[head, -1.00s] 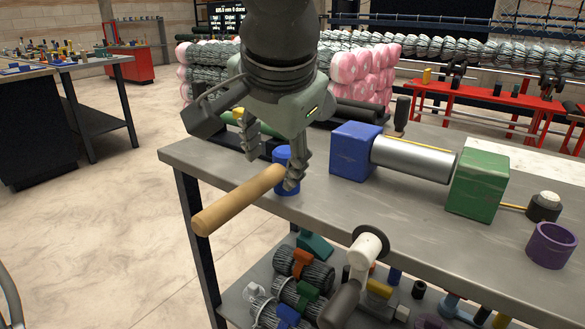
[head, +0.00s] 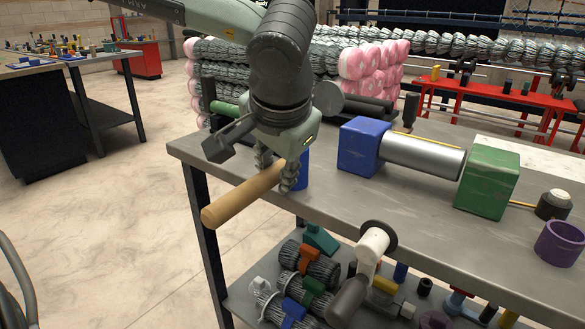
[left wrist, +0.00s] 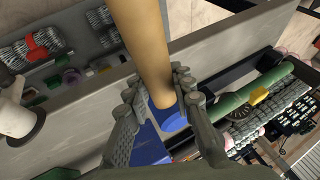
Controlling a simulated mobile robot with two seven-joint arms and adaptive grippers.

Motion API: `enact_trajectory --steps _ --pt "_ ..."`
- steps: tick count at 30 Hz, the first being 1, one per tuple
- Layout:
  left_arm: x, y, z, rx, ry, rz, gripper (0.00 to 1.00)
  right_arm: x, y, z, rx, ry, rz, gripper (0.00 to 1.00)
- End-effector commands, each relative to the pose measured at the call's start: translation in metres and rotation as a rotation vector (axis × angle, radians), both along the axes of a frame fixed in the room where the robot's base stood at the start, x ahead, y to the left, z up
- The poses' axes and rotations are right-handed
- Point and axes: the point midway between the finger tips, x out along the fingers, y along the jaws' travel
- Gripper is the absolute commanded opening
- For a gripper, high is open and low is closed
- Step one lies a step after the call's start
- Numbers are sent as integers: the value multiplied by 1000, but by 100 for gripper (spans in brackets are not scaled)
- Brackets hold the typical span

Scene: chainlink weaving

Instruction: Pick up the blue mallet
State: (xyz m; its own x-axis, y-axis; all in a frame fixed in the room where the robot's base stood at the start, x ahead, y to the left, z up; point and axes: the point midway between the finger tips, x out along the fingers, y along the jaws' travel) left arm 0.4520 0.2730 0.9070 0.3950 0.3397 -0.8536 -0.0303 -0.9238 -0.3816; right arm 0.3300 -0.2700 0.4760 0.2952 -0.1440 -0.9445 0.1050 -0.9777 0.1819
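The blue mallet lies near the left end of the bench, its wooden handle (head: 240,197) sticking out over the front edge. Its blue head (head: 304,168) is partly hidden behind my left gripper (head: 276,170). In the left wrist view the handle (left wrist: 145,40) runs between the two fingers of my left gripper (left wrist: 157,78) to the blue head (left wrist: 173,119). The fingers lie close against both sides of the handle near the head and look shut on it. The mallet still appears to rest on the bench. My right gripper is not in view.
A blue block (head: 361,148), silver cylinder (head: 421,158) and green block (head: 487,181) stand on the bench (head: 330,205) to the right. A purple cup (head: 559,243) is at far right. A white-and-grey crank (head: 374,243) juts from the front. Parts fill the lower shelf.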

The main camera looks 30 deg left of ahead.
Motion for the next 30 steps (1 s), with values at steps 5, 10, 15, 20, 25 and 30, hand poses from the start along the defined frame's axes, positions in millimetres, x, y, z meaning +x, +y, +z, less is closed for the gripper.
enact_trajectory --steps 5,10,15,20,25,30 --pt "0 0 0 0 0 0 0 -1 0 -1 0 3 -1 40" --pt "1 0 1 1 -3 -1 0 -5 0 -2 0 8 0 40" --pt "1 0 1 0 -3 0 0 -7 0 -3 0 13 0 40" --pt "1 0 7 0 -4 0 0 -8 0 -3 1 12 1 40" --pt "2 0 27 0 -8 1 0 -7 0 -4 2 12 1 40" --pt "2 0 66 0 -11 1 0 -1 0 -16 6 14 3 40"
